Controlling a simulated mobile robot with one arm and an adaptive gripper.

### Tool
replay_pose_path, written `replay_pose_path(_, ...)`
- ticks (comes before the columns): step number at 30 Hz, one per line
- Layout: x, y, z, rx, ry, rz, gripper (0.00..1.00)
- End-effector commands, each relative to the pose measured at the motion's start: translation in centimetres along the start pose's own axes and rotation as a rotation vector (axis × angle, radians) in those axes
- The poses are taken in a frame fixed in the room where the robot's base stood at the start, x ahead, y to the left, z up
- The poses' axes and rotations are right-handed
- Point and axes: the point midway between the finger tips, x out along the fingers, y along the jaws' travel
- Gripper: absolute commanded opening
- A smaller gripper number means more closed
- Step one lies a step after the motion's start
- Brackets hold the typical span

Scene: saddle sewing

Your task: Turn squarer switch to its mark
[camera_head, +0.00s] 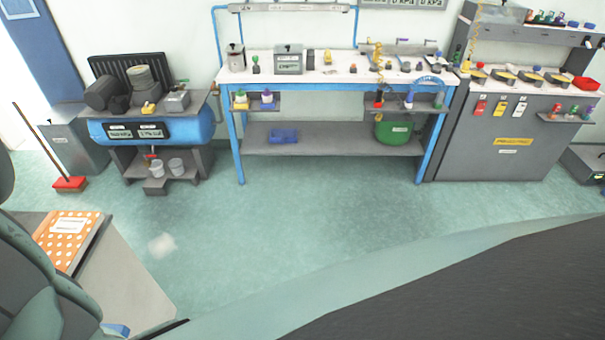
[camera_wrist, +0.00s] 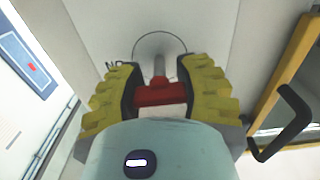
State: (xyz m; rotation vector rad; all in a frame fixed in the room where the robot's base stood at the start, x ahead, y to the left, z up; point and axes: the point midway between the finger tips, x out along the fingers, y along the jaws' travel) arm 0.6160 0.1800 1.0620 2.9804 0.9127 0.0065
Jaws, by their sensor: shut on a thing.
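In the wrist view my gripper (camera_wrist: 158,85) has its two yellow ridged fingers closed on a red block (camera_wrist: 158,94) with a pale lower part. I take this block to be the squarer switch. A short grey bar (camera_wrist: 159,65) extends beyond the red block toward a pale panel (camera_wrist: 205,28). A thin dark arc (camera_wrist: 160,33) is drawn on the panel around the bar. Dark lettering (camera_wrist: 113,65), partly hidden by the left finger, stands at the arc's left end. The head view does not show my gripper or the switch clearly.
In the wrist view, a yellow frame (camera_wrist: 283,68) with a black handle (camera_wrist: 285,125) stands at right. In the head view, a blue-legged workbench (camera_head: 340,80), a blue tank (camera_head: 160,128) and a grey cabinet (camera_head: 500,140) line the far wall.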

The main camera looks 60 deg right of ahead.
Motion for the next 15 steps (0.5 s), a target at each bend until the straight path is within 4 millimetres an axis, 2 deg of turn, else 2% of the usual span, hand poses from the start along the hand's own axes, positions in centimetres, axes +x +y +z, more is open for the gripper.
replay_pose_path(8,-0.08,-0.02,0.26,-0.133,0.013,0.0,0.01)
replay_pose_path(15,-0.09,-0.1,0.48,-0.337,0.016,0.001,0.01)
